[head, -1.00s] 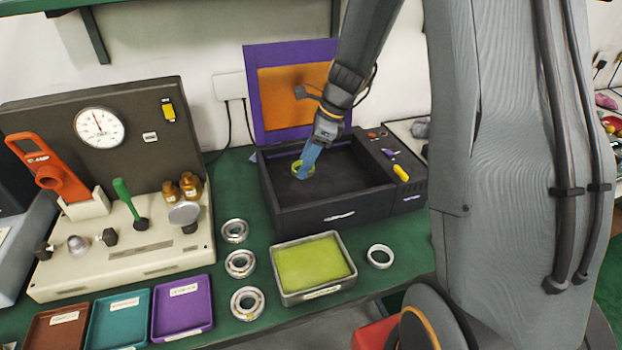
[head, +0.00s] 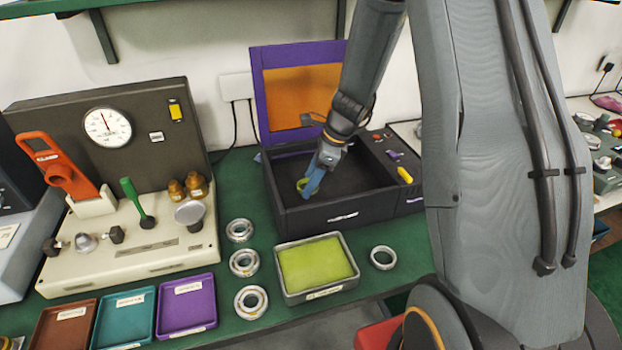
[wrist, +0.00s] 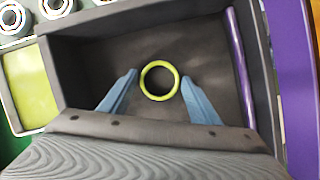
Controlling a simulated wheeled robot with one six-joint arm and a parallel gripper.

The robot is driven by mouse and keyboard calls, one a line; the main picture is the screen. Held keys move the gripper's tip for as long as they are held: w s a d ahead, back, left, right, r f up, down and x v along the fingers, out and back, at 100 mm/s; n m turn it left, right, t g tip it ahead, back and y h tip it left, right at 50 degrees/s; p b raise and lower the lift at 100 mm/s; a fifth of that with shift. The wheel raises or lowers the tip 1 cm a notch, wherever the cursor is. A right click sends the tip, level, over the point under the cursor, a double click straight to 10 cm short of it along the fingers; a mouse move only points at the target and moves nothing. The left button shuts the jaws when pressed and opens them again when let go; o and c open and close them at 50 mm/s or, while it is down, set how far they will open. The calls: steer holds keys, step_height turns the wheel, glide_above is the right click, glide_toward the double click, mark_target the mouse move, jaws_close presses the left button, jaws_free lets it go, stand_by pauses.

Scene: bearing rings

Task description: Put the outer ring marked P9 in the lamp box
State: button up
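The lamp box (head: 330,217) is a black open box with a raised purple lid (head: 257,92) holding an orange panel. The ring (wrist: 145,89) is yellow-green and lies between my two blue fingertips in the wrist view, one at each side. In the head view the ring (head: 300,185) shows at the fingertips, inside the box walls. The gripper (wrist: 160,80) is seen over the dark box floor in the wrist view. I cannot read a P9 mark. Whether the ring touches the floor is unclear.
A tray with a yellow-green pad (head: 318,262) stands in front of the box. Three bearings (head: 251,302) lie left of it and a ring (head: 383,257) lies right. A gauge stand (head: 130,245) and coloured trays (head: 187,306) are at the left. A purple bar (wrist: 239,65) runs along one box side.

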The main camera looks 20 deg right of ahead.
steer(key=shift+o, duration=0.6)
steer(key=shift+r, duration=0.25)
steer(key=b+v, duration=0.2)
steer(key=v, duration=0.9)
steer(key=s+a+f+n+h, duration=0.1)
steer(key=s+a+n+h, duration=0.1)
steer(key=s+n, duration=0.7)
steer(key=s+a+f+n+h, duration=0.2)
steer(key=s+n, duration=0.8)
steer(key=n, duration=0.3)
steer(key=shift+s+a+n+g, duration=0.15)
steer(key=shift+a+n+g, duration=0.15)
steer(key=shift+a, duration=0.05)
